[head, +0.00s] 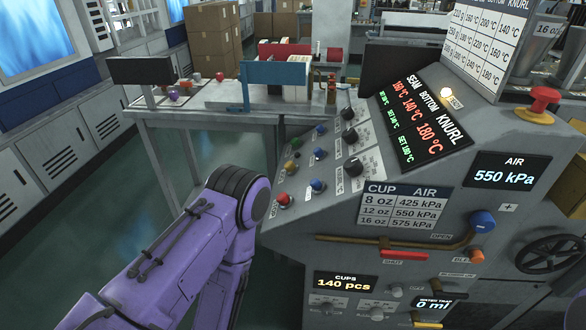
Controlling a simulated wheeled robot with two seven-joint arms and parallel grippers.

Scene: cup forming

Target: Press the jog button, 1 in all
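The sloped control panel (300,170) of the grey machine stands in the middle of the head view. It carries several small buttons, among them a blue button (316,186), a yellow button (289,165) and a red button (283,199). Their labels are too small to read surely, so I cannot tell which is the jog button. My purple left arm rises from the lower left, and its black-ringed joint is close in front of the panel's left edge. Neither gripper shows. A sliver of purple is at the bottom right corner.
Black knobs (354,167) sit right of the buttons. A red mushroom button (544,98) stands on the machine's upper right. A lit display (418,122) shows temperatures. A grey table (205,110) with parts is behind. Open floor lies left.

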